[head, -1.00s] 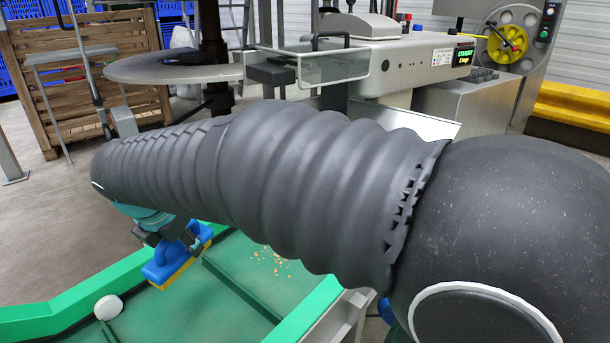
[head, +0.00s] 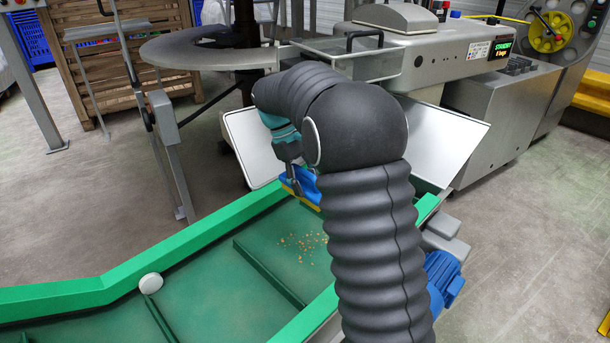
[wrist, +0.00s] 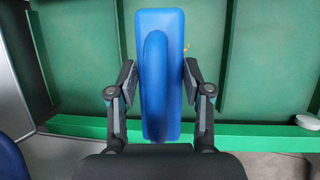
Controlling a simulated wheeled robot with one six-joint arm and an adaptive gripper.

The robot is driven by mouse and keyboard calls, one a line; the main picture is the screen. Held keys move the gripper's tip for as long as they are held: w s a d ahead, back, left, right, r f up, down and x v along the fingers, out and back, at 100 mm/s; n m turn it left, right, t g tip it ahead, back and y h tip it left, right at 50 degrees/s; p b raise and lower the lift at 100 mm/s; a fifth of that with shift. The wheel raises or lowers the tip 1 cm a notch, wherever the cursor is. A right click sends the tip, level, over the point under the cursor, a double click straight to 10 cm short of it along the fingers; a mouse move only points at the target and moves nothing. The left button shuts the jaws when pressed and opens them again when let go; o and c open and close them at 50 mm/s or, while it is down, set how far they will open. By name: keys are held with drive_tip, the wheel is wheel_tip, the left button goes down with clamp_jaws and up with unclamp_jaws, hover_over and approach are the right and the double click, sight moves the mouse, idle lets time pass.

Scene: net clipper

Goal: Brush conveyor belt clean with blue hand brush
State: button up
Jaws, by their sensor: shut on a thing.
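The blue hand brush (head: 303,188) with yellow bristles is in my gripper (head: 290,160), near the belt's far end in the head view. In the wrist view the brush (wrist: 160,25) lies lengthwise between the two fingers of my gripper (wrist: 160,85), which is shut on its blue handle. The green conveyor belt (head: 210,300) has raised cross ribs and green side rails. Orange-brown crumbs (head: 305,246) lie scattered on it, in front of the brush and left of my arm. I cannot tell whether the bristles touch the belt.
A white round knob (head: 150,283) sits at the left rail. White sloping panels (head: 255,140) stand behind the belt's far end, close to my gripper. A clipper machine (head: 440,60) stands behind, and a blue motor (head: 443,278) is at the right.

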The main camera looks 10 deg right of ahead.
drive_tip(key=shift+f, duration=0.7)
wheel_tip(320, 180, down, 13)
drive_tip(key=b, duration=0.7)
drive_tip(key=shift+f, duration=0.2)
